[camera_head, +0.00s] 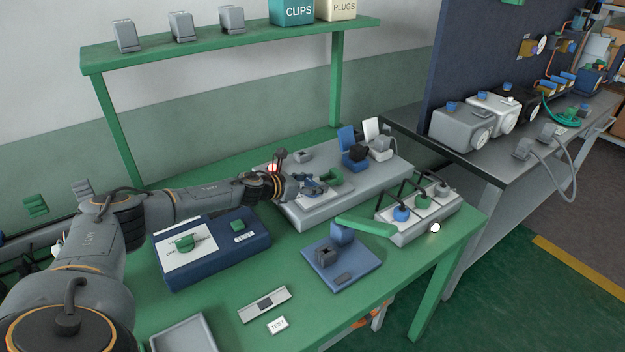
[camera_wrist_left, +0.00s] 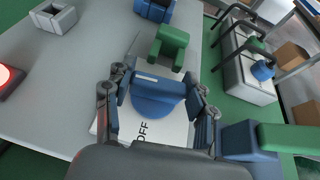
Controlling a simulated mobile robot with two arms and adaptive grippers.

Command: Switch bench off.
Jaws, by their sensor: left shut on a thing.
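A grey bench unit (camera_head: 375,180) stands on the green table. It carries a white plate marked OFF (camera_wrist_left: 176,130) with a blue rotary knob (camera_wrist_left: 156,105) on it. My left gripper (camera_head: 312,188) reaches over this unit from the left. In the left wrist view my left gripper (camera_wrist_left: 160,95) has its two fingers shut on the bar of the blue knob. The fingers hide the bar's ends and part of the plate. A red lamp (camera_head: 272,168) glows on the unit beside the gripper; it also shows in the left wrist view (camera_wrist_left: 4,76). My right gripper is not in view.
A green block (camera_wrist_left: 168,46) sits close beyond the knob. A navy box (camera_head: 250,250) with a green knob stands front left. A blue stand with a green lever (camera_head: 366,225) is front right, near a block with several black levers (camera_head: 412,230). A shelf (camera_head: 230,45) runs behind.

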